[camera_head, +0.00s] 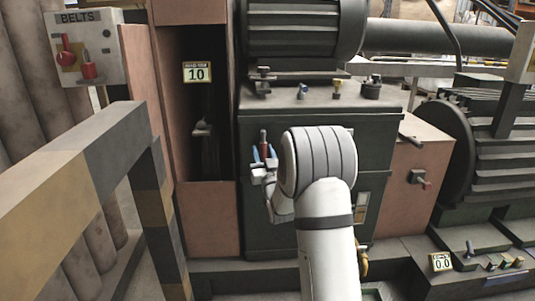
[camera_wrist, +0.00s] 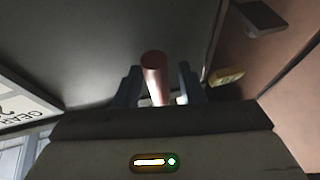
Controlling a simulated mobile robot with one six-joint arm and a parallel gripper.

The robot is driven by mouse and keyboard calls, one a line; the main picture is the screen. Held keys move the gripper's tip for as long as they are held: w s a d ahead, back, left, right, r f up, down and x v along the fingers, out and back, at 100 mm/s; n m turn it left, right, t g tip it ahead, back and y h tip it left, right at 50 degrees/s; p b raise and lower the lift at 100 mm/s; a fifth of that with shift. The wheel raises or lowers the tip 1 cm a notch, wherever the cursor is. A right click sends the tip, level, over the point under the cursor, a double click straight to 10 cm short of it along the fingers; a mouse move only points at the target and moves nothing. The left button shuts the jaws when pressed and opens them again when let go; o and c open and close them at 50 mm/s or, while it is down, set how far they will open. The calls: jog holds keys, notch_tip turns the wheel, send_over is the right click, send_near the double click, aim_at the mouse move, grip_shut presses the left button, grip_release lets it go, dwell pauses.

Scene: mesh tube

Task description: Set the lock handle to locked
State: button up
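A red cylindrical handle, apparently the lock handle, stands out from the dark green cabinet (camera_head: 340,125); its red grip (camera_head: 263,137) shows at my gripper in the head view. In the wrist view the red handle (camera_wrist: 154,75) rises between the two fingers. My gripper (camera_head: 265,154) has blue-grey fingers, one on each side of the handle. It also shows in the wrist view (camera_wrist: 160,87), open, with a clear gap on the right of the handle and little on the left. The handle's base is hidden, and I cannot tell its lock setting.
A BELTS panel (camera_head: 85,48) with red levers is at upper left. A striped rail (camera_head: 75,175) crosses the left foreground. A brown box (camera_head: 415,170) with a small red handle stands right of the cabinet. A motor (camera_head: 300,28) sits above.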

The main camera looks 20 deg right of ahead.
jog(key=shift+o, duration=0.3)
jog(key=shift+s, duration=0.1)
jog(key=p+v, duration=0.1)
jog(key=v, duration=0.6)
jog(key=shift+s, duration=0.25)
jog(key=shift+f, duration=0.1)
